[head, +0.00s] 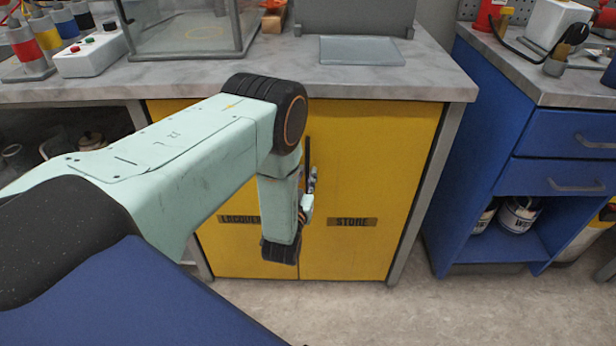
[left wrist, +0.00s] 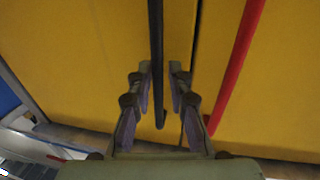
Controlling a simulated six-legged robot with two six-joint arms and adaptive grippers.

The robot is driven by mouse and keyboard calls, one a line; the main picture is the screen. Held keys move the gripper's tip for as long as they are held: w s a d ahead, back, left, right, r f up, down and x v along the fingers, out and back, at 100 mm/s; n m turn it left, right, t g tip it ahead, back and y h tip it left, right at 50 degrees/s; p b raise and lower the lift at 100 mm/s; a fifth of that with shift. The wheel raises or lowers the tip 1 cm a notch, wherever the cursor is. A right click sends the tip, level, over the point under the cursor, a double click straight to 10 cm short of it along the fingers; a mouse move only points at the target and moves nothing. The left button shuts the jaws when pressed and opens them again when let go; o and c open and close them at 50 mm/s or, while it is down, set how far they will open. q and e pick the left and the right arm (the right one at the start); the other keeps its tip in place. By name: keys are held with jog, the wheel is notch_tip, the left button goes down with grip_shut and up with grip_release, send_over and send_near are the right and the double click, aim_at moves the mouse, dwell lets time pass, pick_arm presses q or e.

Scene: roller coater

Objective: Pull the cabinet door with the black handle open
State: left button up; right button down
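In the left wrist view the black handle (left wrist: 156,60) runs down between the two fingers of my left gripper (left wrist: 160,72). The fingers are apart, one on each side of the handle, with a small gap visible on the right. In the head view my left gripper (head: 308,195) is at the handle's lower part, partly hidden by my arm. My right gripper is not in view.
A red handle (left wrist: 238,60) on the neighbouring door is close beside my left gripper. My arm covers much of the LACQUER door (head: 235,245). A grey worktop (head: 440,82) overhangs the doors. A blue cabinet (head: 480,150) stands to the right.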

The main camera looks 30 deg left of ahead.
pick_arm(q)
jog(key=shift+w+r, duration=0.2)
jog(key=shift+w, duration=0.3)
jog(key=shift+a+f, duration=0.1)
grip_shut()
dwell(0.4)
